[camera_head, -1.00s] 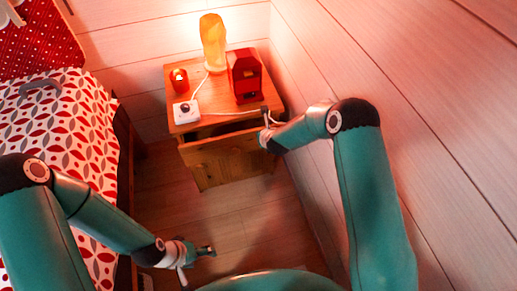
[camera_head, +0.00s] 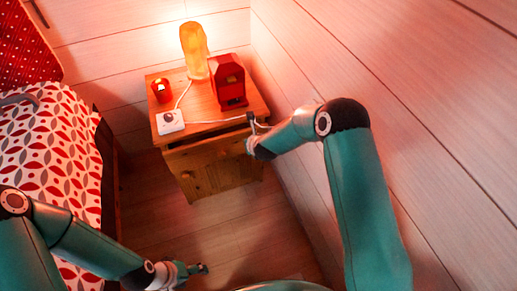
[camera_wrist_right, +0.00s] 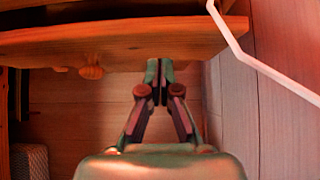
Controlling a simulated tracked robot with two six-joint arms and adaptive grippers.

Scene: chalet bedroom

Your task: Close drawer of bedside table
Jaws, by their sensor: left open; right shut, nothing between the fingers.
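The wooden bedside table (camera_head: 203,104) stands against the back wall in the head view. Its drawer (camera_head: 205,149) sticks out a little, with a narrow dark gap below the tabletop. In the right wrist view the drawer front (camera_wrist_right: 140,40) spans the top, with a round knob (camera_wrist_right: 92,72) on it. My right gripper (camera_head: 251,120) is at the drawer's right end. In the wrist view its fingers (camera_wrist_right: 159,73) are shut and empty, tips at the drawer front's lower edge; contact is unclear. My left gripper (camera_head: 203,268) is open and empty, low over the floor.
On the tabletop stand a glowing lamp (camera_head: 194,50), a red house-shaped box (camera_head: 228,82), a red candle holder (camera_head: 162,90) and a white device (camera_head: 170,122) with a cable. The bed (camera_head: 55,150) is at left, the plank wall (camera_head: 400,90) close at right.

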